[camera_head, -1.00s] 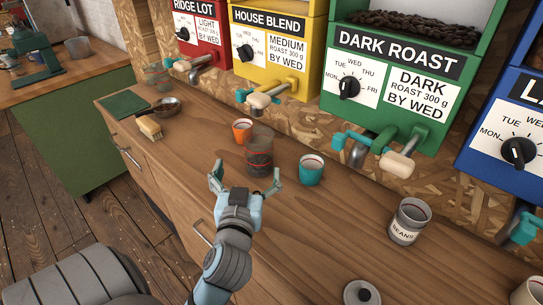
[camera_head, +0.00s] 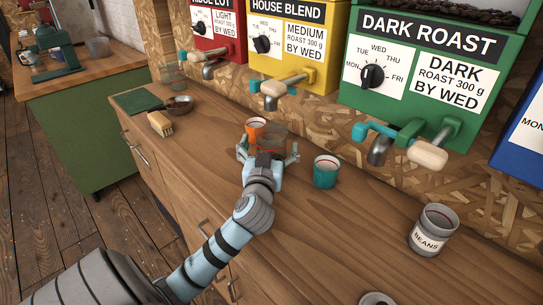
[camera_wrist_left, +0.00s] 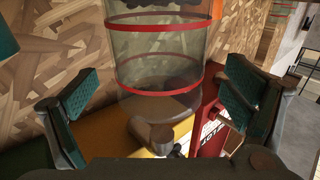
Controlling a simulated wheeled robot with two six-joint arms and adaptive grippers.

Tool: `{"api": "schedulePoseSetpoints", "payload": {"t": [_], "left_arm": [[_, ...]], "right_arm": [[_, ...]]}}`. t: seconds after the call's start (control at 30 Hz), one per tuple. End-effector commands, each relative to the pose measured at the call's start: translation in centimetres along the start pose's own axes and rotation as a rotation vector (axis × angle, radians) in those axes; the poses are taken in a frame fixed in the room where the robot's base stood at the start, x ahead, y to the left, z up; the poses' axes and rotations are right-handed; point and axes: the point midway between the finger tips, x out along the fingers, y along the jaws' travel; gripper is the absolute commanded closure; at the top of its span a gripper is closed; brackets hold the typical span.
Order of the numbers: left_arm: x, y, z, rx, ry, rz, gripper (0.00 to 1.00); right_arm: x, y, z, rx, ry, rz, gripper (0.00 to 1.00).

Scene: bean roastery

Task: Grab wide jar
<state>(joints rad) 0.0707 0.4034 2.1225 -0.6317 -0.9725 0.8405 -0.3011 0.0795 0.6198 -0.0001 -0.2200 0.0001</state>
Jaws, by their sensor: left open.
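A clear, see-through jar with red bands (camera_head: 274,138), which looks like the wide jar, stands upright on the wooden counter. My left gripper (camera_head: 268,152) is open at the near side of the jar, a finger on each side. In the left wrist view the jar (camera_wrist_left: 160,48) fills the middle, between and beyond the two open, teal-padded fingers (camera_wrist_left: 165,100). No clear contact shows. In the head view the gripper and wrist hide the jar's lower part. My right gripper is not in view.
An orange cup (camera_head: 254,128) stands close behind the jar; a teal cup (camera_head: 325,172) stands to its right. A beans tin (camera_head: 433,231) is farther right. A brush (camera_head: 160,124) and small pan (camera_head: 178,104) lie left. Dispenser spouts (camera_head: 379,150) overhang the counter's back.

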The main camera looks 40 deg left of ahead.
Motion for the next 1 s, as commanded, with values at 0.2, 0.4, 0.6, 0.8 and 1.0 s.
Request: {"api": "schedulePoseSetpoints", "payload": {"t": [0.2, 0.4, 0.6, 0.8, 1.0], "left_arm": [[2.2, 0.0, 0.0, 0.000, 0.000, 0.001, 0.05], [2.1, 0.0, 0.0, 0.000, 0.000, 0.001, 0.18], [2.1, 0.0, 0.0, 0.000, 0.000, 0.001, 0.50], [2.1, 0.0, 0.0, 0.001, 0.001, 0.002, 0.69], [2.1, 0.0, -0.3, 0.001, 0.001, 0.001, 0.69]], "right_arm": [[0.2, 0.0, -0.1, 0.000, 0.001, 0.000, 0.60], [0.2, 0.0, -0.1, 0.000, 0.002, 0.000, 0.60], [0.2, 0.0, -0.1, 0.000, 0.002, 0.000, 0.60], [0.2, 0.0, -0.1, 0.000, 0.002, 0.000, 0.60], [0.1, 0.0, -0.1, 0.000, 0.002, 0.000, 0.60]]}}
